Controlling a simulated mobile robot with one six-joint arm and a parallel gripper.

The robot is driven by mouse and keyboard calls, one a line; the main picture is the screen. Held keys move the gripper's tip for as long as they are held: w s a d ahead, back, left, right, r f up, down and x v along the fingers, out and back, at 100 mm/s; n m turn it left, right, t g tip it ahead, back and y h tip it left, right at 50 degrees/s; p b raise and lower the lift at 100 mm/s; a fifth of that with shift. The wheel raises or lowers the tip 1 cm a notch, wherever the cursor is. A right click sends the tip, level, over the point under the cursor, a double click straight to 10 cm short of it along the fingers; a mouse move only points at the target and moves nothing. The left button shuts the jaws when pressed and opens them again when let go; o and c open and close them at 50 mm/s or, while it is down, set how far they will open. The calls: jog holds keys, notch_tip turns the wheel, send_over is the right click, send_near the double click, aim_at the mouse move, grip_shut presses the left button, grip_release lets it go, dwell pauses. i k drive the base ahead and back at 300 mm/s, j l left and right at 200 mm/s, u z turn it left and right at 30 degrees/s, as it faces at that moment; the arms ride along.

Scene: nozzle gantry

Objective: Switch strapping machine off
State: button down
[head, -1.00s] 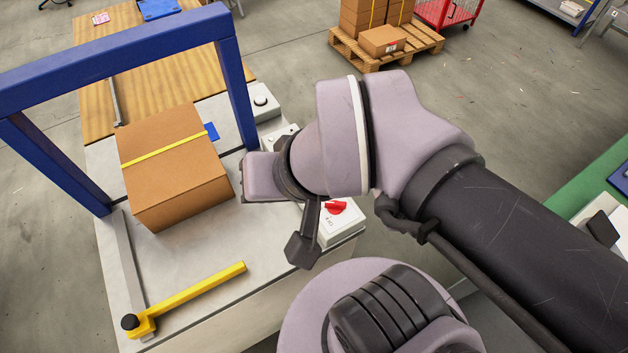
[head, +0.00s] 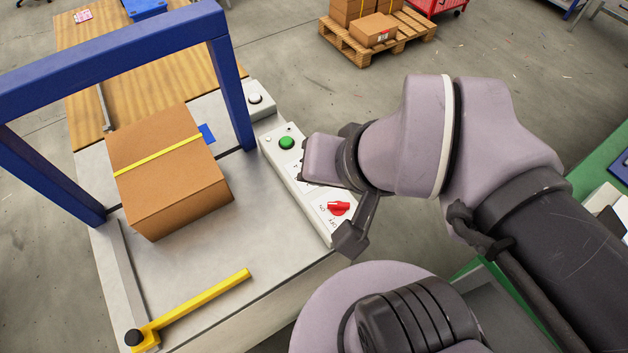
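The strapping machine has a pale table top (head: 190,265), a blue arch (head: 232,90) and a white control panel (head: 283,172) along its right side. A red rotary switch (head: 339,208) sits at the panel's near end, with small lettering beside it. Its handle lies roughly left to right in the picture; I cannot tell surely which label it points to. My gripper (head: 322,163) hangs over the middle of the panel, just beyond the red switch, and hides part of the panel. The switch itself is in clear view and looks untouched.
A green button (head: 287,143) is at the panel's far end. A carton (head: 170,175) with a yellow strap lies under the arch. A yellow bar (head: 200,300) crosses the table's near end. A wooden table (head: 150,75) adjoins behind. A pallet (head: 365,50) stands far back on open floor.

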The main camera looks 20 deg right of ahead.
aim_at(336, 208)
jog(key=k+j+z, duration=0.1)
jog(key=j+z, duration=0.25)
jog(key=k+j+z, duration=0.1)
jog(key=z, duration=0.25)
jog(key=j, duration=0.1)
